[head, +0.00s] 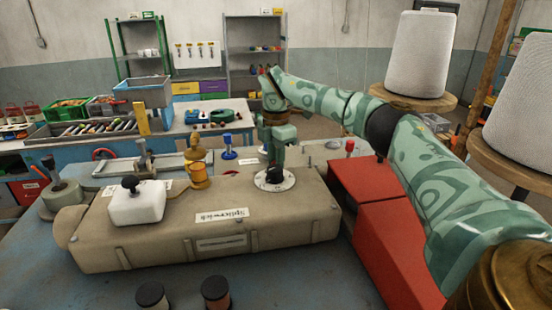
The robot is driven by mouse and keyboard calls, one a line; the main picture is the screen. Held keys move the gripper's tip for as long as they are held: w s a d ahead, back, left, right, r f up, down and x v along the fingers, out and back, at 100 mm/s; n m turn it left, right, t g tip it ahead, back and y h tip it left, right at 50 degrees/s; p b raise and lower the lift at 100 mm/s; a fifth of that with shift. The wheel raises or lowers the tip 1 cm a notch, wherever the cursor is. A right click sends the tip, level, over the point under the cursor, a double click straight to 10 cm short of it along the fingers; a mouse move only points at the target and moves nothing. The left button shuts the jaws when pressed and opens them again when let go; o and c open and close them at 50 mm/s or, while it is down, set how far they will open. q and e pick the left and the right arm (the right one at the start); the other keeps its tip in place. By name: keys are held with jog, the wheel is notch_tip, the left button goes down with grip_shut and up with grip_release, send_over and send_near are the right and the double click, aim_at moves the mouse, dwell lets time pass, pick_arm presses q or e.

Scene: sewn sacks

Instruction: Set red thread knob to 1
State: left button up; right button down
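A round white dial (262,182) with dark marks lies on top of the beige machine body (160,245), near its right end. A black knob (275,176) stands at its middle; the marks are too small to read. My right gripper (273,162) points down just above the black knob, with its fingertips at or very close to it. I cannot tell whether they touch or grip it. A red-topped knob (350,146) stands behind the machine to the right, and a blue-topped one (229,141) stands behind its middle. My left gripper is not in view.
A white block with a black ball knob (136,203) and a brass post (198,170) stand left of the dial. Red boxes (385,225) are at right under my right arm. Two dark-topped spools (215,291) stand at the front edge. Large white thread cones (420,55) are at right.

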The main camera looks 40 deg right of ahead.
jog(key=shift+r, duration=0.15)
jog(key=c, duration=1.2)
grip_release()
jog(key=shift+c, duration=0.2)
notch_tip(320, 180, up, 16)
